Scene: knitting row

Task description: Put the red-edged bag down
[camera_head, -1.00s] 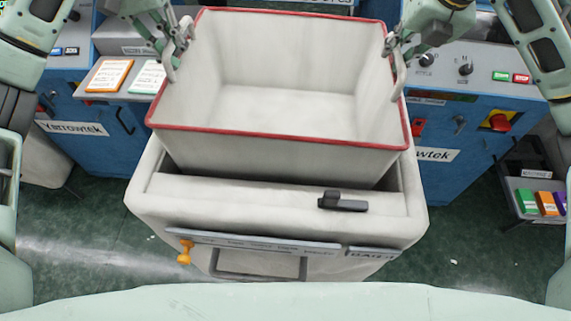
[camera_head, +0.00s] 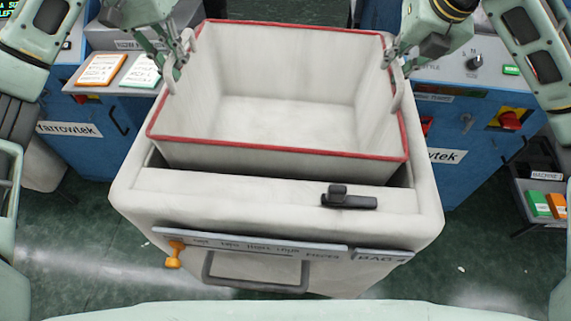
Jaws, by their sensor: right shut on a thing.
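The red-edged bag (camera_head: 280,152) is a pale, open, empty box-shaped bag with a red rim and a loop handle on each side. It sits upright above or partly inside the top opening of a pale cart (camera_head: 235,195). Its lower part is hidden behind the cart's front edge. My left gripper (camera_head: 178,62) is at the bag's left handle; its fingers overlap the loop and I cannot tell whether they are closed. My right gripper (camera_head: 388,60) is shut on the bag's right handle (camera_head: 397,92).
A black latch-like piece (camera_head: 348,198) lies on the cart's front ledge. An orange knob (camera_head: 175,254) and a grey handle (camera_head: 255,284) are on its front. Blue machines (camera_head: 90,140) stand on both sides. A shelf with coloured boxes (camera_head: 540,205) is at right. Green floor shows between.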

